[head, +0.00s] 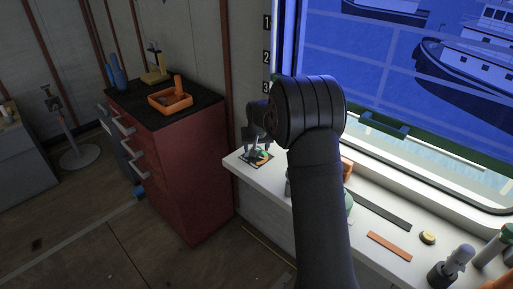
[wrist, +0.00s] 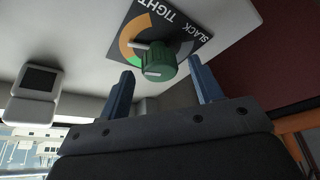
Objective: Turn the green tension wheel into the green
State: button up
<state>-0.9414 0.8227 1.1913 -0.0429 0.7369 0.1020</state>
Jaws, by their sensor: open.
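The green tension wheel (wrist: 150,62) is a ribbed green knob with a white pointer line. It sits on a dark square plate (wrist: 185,20) marked TIGHT and SLACK, with an orange arc and a small green part beside the knob. The white pointer beside it reaches toward the orange arc. In the head view the plate (head: 257,157) lies at the far left end of the white sill. My gripper (wrist: 160,78) is open, its two blue-grey fingers on either side of the wheel in the picture. I cannot tell whether they touch it. My arm hides part of the sill.
The white sill (head: 375,245) runs under the window, with a dark strip (head: 380,210), an orange strip (head: 389,246) and a round yellowish item (head: 427,237). A red cabinet (head: 185,165) with an orange tray (head: 170,102) stands left. A dark-screened box (wrist: 38,82) shows in the wrist view.

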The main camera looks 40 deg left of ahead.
jog(key=shift+w+a+f, duration=0.1)
jog(key=shift+f, duration=0.2)
jog(key=c, duration=1)
jog(key=shift+n, duration=0.3)
jog(key=n+g, duration=0.1)
jog(key=n, duration=0.1)
jog(key=n+g+y, duration=0.1)
jog(key=n, duration=0.2)
jog(key=shift+w+n, duration=0.15)
jog(key=shift+n, duration=0.15)
jog(key=n+g, duration=0.2)
jog(key=n, duration=0.3)
jog(key=shift+w, duration=0.1)
jog(key=shift+n, duration=0.3)
